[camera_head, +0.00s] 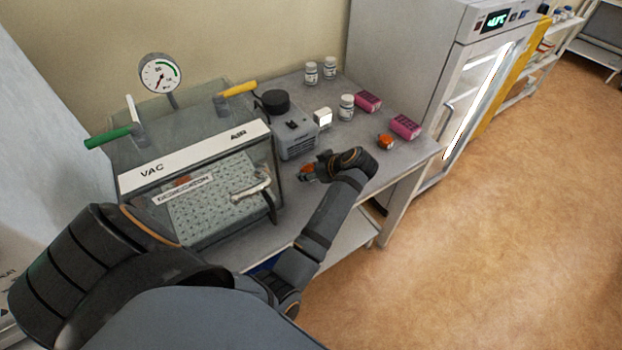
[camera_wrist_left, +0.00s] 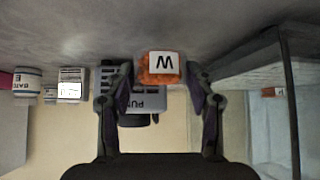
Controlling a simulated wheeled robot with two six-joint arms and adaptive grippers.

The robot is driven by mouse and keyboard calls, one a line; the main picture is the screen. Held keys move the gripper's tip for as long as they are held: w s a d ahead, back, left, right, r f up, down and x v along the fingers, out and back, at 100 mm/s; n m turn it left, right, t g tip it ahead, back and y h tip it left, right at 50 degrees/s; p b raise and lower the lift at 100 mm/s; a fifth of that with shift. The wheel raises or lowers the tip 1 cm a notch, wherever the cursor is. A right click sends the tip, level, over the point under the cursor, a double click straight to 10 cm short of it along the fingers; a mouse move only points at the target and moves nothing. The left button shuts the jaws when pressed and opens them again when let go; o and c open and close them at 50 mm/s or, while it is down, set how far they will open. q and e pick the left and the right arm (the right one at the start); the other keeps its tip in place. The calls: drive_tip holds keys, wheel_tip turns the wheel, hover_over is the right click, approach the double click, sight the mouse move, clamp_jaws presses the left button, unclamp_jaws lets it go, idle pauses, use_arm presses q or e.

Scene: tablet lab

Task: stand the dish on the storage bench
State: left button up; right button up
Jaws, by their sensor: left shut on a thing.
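An orange dish (camera_wrist_left: 147,73) with a white label marked W sits between the fingertips of my left gripper (camera_wrist_left: 161,78) in the wrist view. The gripper is shut on it. In the head view the dish (camera_head: 307,168) shows as a small orange patch at my left gripper (camera_head: 316,169), over the grey bench (camera_head: 262,236), just right of the vacuum chamber. I cannot tell whether it touches the bench top. Another orange item (camera_head: 385,141) stands on the bench near its right edge. My right gripper is not in view.
The glass vacuum chamber (camera_head: 196,157) stands left of my gripper, with an orange item inside. A grey pump (camera_head: 297,139) stands behind it. White jars (camera_head: 346,107) and pink boxes (camera_head: 368,100) are at the back. A lit cabinet (camera_head: 465,85) stands to the right.

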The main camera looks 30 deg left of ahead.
use_arm(q)
drive_tip(key=f+b, duration=0.2)
drive_tip(key=f, duration=0.1)
drive_tip(key=shift+s+d+f+b, duration=0.15)
drive_tip(key=shift+d+b, duration=0.05)
drive_tip(key=shift+b, duration=0.1)
drive_tip(key=shift+a+f, duration=0.1)
drive_tip(key=o, duration=1.3)
